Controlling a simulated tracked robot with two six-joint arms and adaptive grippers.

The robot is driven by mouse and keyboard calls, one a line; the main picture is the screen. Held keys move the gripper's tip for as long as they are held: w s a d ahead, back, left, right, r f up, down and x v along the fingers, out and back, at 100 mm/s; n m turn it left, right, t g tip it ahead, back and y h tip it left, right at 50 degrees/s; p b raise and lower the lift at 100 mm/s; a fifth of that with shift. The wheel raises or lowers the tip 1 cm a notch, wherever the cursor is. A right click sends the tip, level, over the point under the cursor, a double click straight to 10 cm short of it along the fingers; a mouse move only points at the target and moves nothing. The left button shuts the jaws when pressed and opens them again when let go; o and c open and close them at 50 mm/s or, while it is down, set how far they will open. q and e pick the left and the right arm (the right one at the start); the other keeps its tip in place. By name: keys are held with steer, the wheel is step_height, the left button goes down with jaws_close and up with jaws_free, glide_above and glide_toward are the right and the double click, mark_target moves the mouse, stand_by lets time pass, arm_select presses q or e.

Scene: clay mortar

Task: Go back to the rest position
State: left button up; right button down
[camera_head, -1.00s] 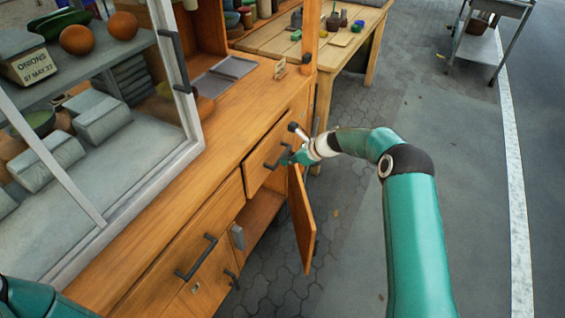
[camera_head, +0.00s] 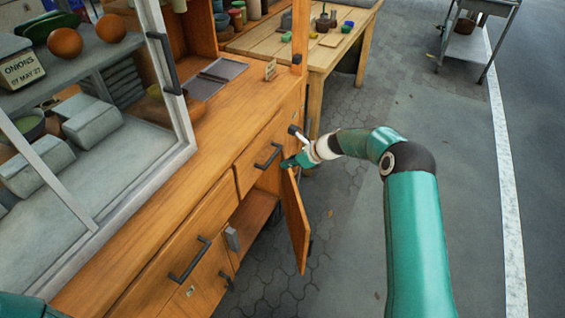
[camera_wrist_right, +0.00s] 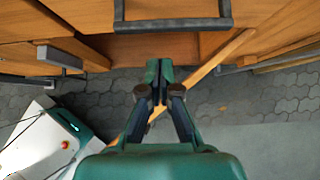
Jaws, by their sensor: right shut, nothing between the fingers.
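My right gripper (camera_head: 287,163) is shut and empty, beside the dark drawer handle (camera_head: 268,157) and above the open cabinet door (camera_head: 296,222). In the right wrist view its fingertips (camera_wrist_right: 158,70) are together, just below the dark handle (camera_wrist_right: 172,25), with a gap and the cabinet opening behind them. The wooden door edge (camera_wrist_right: 208,68) runs diagonally behind the gripper there. My left gripper is out of view; only a bit of my left arm shows at the bottom left corner of the head view.
The wooden counter (camera_head: 215,135) carries a glass-fronted case (camera_head: 100,215) with vegetables and boxes. A wooden table (camera_head: 330,48) with small jars stands behind, a metal cart (camera_head: 468,48) at the top right. Paved ground (camera_head: 345,240) right of the cabinet is clear.

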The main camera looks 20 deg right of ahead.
steer(key=v, duration=1)
steer(key=s+a+f+n+g+p, duration=0.3)
steer(key=s+a+f, duration=0.1)
steer(key=s+a, duration=0.4)
steer(key=s+a+f+n+g+p, duration=0.25)
steer(key=s+a+f, duration=0.25)
steer(key=a, duration=0.5)
steer(key=s+a+f+n, duration=0.2)
steer(key=s+n, duration=0.8)
steer(key=s+a+f+n+h+p, duration=0.1)
steer(key=s+a+f+n, duration=0.2)
steer(key=s+n, duration=0.7)
steer(key=shift+n+g+h+p, duration=0.3)
steer(key=shift+n+g, duration=0.15)
